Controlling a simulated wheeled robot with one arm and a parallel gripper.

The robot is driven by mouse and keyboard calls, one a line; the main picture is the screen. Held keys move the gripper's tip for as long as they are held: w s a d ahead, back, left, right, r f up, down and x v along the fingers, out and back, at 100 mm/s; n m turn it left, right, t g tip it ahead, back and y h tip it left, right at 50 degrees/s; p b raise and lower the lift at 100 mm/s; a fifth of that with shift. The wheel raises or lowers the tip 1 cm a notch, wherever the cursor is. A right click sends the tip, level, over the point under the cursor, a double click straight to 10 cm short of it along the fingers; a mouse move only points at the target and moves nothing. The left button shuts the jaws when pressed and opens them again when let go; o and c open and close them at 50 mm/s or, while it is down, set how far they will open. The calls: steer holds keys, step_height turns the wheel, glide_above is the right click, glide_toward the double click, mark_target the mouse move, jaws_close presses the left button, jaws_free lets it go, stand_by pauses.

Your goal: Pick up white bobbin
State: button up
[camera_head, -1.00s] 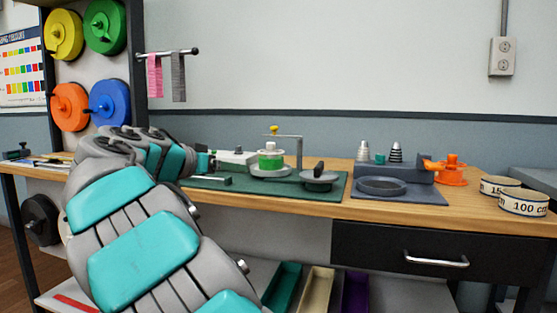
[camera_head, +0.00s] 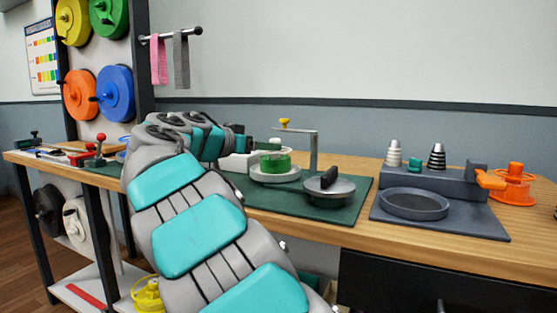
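A white spool (camera_head: 76,219), the thing that best fits the white bobbin, hangs low on the left under the bench, partly behind a bench leg. Beside it hangs a black spool (camera_head: 47,211). My gripper (camera_head: 243,146) is at the end of my arm above the bench, far to the right of and higher than the white spool. It is small, dark and partly hidden, near the white base and the green roll (camera_head: 275,161). I cannot see its fingers clearly or anything in it.
Yellow, green, orange and blue spools (camera_head: 115,94) hang on the rack above. A rod (camera_head: 170,37) holds pink and grey straps. A grey fixture (camera_head: 430,190) and an orange dispenser (camera_head: 512,185) stand on the bench's right. A yellow spool (camera_head: 148,295) lies below.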

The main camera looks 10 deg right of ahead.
mark_target(272, 140)
steer(key=x, duration=0.3)
steer(key=p+x, duration=0.1)
steer(key=shift+w+d+r, duration=0.15)
steer(key=shift+r, duration=0.2)
steer(key=shift+w+d+f, duration=0.15)
steer(key=shift+w+d, duration=0.25)
steer(key=shift+d, duration=0.05)
steer(key=shift+c, duration=0.4)
jaws_close()
